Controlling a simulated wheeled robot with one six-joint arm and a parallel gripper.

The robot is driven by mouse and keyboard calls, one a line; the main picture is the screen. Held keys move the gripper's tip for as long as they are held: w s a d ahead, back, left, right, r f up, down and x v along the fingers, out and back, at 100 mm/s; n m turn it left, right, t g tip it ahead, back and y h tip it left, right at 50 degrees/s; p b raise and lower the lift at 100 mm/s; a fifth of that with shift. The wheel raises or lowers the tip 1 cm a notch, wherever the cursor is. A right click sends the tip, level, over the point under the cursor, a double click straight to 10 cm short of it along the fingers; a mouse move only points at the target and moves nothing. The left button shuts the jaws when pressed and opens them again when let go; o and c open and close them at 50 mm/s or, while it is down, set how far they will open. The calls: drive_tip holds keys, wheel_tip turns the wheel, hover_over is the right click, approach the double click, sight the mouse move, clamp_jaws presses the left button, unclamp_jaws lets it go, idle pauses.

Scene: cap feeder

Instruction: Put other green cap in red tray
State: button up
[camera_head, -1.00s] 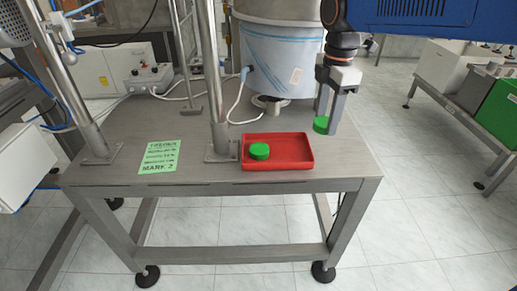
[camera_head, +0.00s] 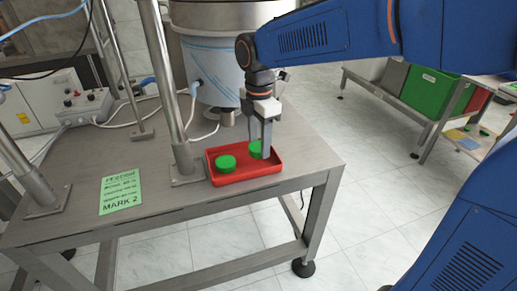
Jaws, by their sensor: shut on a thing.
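The red tray (camera_head: 249,177) lies on the grey metal table near its front edge. One green cap (camera_head: 226,164) rests in the left part of the tray. My gripper (camera_head: 260,150) points down over the right part of the tray, shut on the other green cap (camera_head: 255,148). The fingers hide part of the held cap. I cannot tell whether the held cap touches the tray floor.
A metal post (camera_head: 180,130) stands on the table just left of the tray. The large cylindrical feeder (camera_head: 215,70) is behind it. A green label sheet (camera_head: 120,192) lies to the left. The table's right corner is clear.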

sight(259, 146)
drive_tip(key=shift+f, duration=1.3)
drive_tip(key=o, duration=1)
drive_tip(key=shift+f, duration=0.15)
wheel_tip(259, 146, up, 12)
drive_tip(key=s+d+f+m+t, duration=0.1)
drive_tip(key=s+d+m, duration=0.35)
drive_tip(key=d, duration=0.35)
drive_tip(key=s+d+f+m+t, duration=0.1)
drive_tip(key=s+d+m, duration=0.3)
drive_tip(key=d+m, duration=0.25)
drive_tip(key=s+d+f+m+t, duration=0.2)
drive_tip(key=s+d+f+m, duration=0.8)
drive_tip(key=s+d+m, duration=0.1)
drive_tip(key=shift+s+d+m+t, duration=0.15)
drive_tip(key=shift+s+m+t, duration=0.25)
drive_tip(key=shift+s+m, duration=0.35)
